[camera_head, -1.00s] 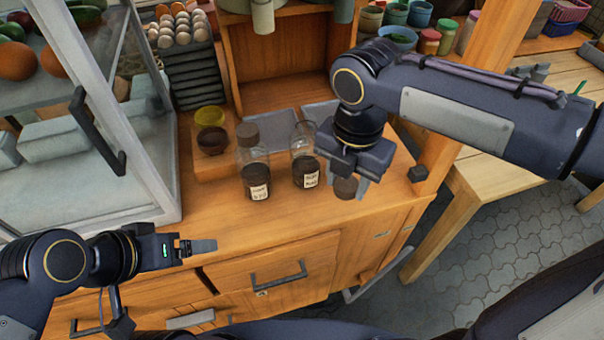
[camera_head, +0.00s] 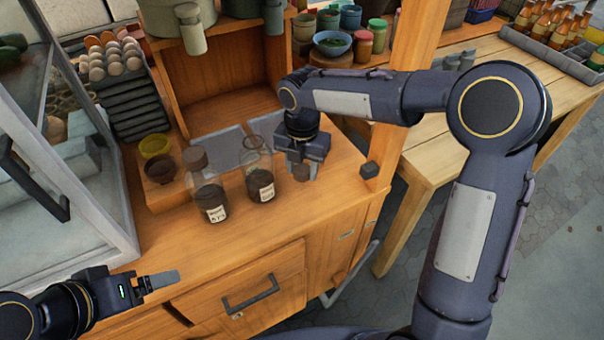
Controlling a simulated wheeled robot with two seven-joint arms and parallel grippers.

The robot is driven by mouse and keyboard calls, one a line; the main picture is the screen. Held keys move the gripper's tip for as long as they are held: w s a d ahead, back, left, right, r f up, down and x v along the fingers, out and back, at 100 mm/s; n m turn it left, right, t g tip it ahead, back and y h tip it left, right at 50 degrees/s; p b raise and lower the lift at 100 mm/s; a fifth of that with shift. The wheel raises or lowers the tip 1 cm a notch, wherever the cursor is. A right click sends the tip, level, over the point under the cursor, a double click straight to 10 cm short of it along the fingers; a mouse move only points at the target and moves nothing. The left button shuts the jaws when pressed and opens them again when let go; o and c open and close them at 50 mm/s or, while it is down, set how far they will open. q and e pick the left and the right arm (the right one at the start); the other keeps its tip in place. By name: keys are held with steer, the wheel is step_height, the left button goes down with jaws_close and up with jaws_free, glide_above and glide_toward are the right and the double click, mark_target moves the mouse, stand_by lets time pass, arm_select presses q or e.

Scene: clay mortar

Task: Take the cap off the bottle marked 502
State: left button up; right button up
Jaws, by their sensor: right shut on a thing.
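Two clear glass bottles with dark contents and white labels stand upright on the wooden counter. The left bottle (camera_head: 211,200) has a brown cap (camera_head: 194,159) on top. The right bottle (camera_head: 261,182) has no cap on its neck. The label print is too small to read surely. My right gripper (camera_head: 302,168) is just right of the uncapped bottle, pointing down, shut on a brown cap (camera_head: 301,173), apart from the bottle. My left gripper (camera_head: 160,281) is over the counter's front edge at lower left; its fingers show edge-on, so their opening is unclear.
A yellow bowl (camera_head: 155,146) and a brown bowl (camera_head: 160,169) sit left of the bottles. A glass-sided cabinet (camera_head: 95,215) stands at the left, and egg trays (camera_head: 135,105) behind. A wooden post (camera_head: 405,95) rises at the right. The counter front (camera_head: 170,250) is clear.

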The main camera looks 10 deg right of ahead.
mark_target(302, 170)
steer(key=shift+f, duration=1.35)
steer(key=shift+f, duration=0.15)
steer(key=o, duration=1.1)
